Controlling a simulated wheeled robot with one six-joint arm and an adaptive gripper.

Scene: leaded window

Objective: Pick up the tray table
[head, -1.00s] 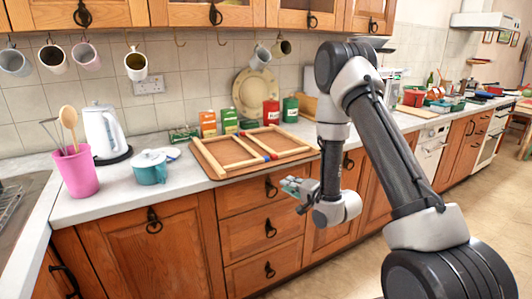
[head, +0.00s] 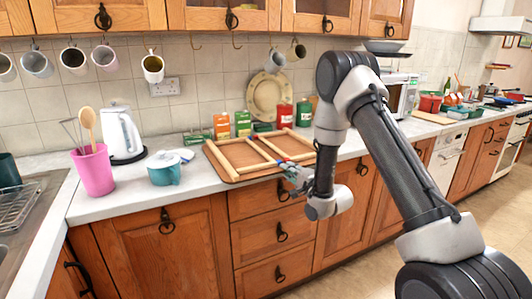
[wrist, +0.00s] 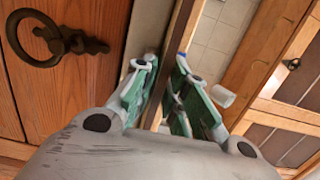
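The tray table (head: 232,173) lies flat on the worktop, a brown board with pale wooden legs folded on top and red and blue fittings near its front right side. In the head view my gripper (head: 292,176) is at the board's front right edge. In the wrist view the green-padded fingers of my gripper (wrist: 166,72) are apart, one on each side of the board's dark brown edge (wrist: 186,25). I cannot tell whether either finger touches it.
The worktop (head: 205,190) edge and wooden drawers (head: 283,238) lie close below my gripper. A teal pot (head: 163,174), kettle (head: 122,132) and pink utensil cup (head: 93,172) stand to the left. Green and red canisters (head: 285,117), a plate (head: 266,95) and cartons are behind the tray table.

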